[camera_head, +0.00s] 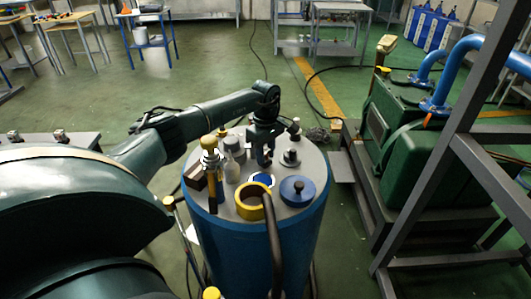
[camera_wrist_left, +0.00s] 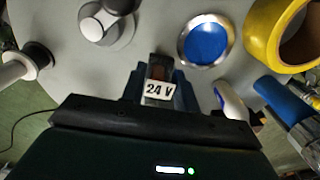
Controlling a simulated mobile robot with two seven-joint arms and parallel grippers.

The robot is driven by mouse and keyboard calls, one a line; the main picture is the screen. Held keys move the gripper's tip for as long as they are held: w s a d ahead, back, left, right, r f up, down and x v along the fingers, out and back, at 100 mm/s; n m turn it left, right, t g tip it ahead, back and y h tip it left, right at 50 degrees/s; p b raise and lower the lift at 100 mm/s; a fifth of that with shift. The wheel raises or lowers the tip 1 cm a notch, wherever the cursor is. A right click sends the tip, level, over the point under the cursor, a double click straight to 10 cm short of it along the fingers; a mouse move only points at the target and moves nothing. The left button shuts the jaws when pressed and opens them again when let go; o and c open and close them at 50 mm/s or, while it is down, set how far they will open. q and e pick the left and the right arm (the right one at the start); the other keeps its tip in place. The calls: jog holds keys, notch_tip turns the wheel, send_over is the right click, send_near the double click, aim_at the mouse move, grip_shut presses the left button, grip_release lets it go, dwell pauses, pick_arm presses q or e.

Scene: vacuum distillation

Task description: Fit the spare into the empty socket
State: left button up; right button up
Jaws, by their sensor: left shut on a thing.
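My left gripper (camera_head: 264,158) points down over the grey top of a blue drum. In the left wrist view its fingers (camera_wrist_left: 160,88) are shut on a small dark block with a white "24 V" label (camera_wrist_left: 158,91), which seems to be the spare. The block is mostly hidden between the fingers, and in the head view I cannot make it out. I cannot tell whether it touches the drum top. No empty socket can be clearly picked out in either view. My right gripper is not in view.
The drum top (camera_head: 237,207) is crowded: a yellow tape roll (camera_head: 246,207), a blue-centred dish (camera_head: 262,179), a blue disc with black knob (camera_head: 297,191), a grey knobbed fitting (camera_head: 290,158), a white bottle (camera_head: 231,171) and a brass-topped item (camera_head: 209,146). A dark curved bar (camera_head: 272,235) rises in front.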

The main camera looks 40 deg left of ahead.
pick_arm(q)
jog(key=shift+f, duration=0.25)
jog(key=shift+f, duration=0.15)
jog(key=o, duration=1)
